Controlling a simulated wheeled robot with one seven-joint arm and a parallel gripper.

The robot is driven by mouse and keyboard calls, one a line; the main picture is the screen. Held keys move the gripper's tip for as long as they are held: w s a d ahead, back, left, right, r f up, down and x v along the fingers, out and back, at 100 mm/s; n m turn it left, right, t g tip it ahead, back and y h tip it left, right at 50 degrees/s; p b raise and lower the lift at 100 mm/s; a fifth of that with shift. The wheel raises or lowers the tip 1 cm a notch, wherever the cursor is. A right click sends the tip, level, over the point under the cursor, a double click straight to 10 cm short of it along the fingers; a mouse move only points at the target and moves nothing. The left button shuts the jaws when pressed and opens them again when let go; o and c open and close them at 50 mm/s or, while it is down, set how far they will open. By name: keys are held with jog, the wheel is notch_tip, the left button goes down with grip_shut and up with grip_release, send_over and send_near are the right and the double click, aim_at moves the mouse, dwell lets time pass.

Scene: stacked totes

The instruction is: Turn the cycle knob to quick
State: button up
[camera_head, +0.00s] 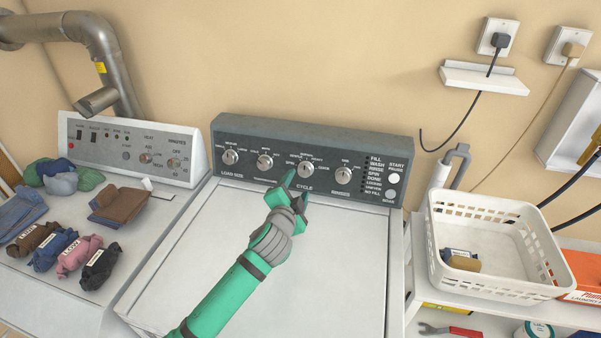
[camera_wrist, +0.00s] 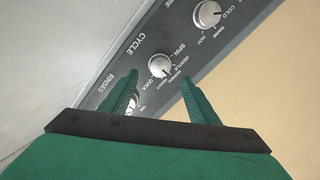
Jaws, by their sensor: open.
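The cycle knob (camera_head: 305,171) is a round silver knob on the washer's dark control panel, above the word CYCLE. In the wrist view the cycle knob (camera_wrist: 160,66) appears just beyond and between my fingertips, with spin, gentle, normal, heavy and quick printed around it. Its pale pointer mark seems to face normal, but it is small. My green gripper (camera_head: 292,187) is open and empty in front of the panel; its two fingers (camera_wrist: 160,80) show apart in the wrist view. I cannot tell whether either finger touches the knob.
The rinses knob (camera_head: 343,175) sits right of the cycle knob and is partly behind a finger in the wrist view. Two other knobs (camera_head: 265,162) are to the left. A white basket (camera_head: 440,262) stands at the right.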

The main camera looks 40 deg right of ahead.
aim_at(304, 173)
jog(key=x, duration=0.7)
jog(key=shift+s+d, duration=0.15)
jog(key=shift+d, duration=0.2)
jog(key=shift+w+d, duration=0.2)
jog(key=shift+w, duration=0.05)
jog(key=shift+w+f, duration=0.15)
jog(key=shift+w, duration=0.25)
jog(key=shift+s, duration=0.1)
jog(key=c, duration=1)
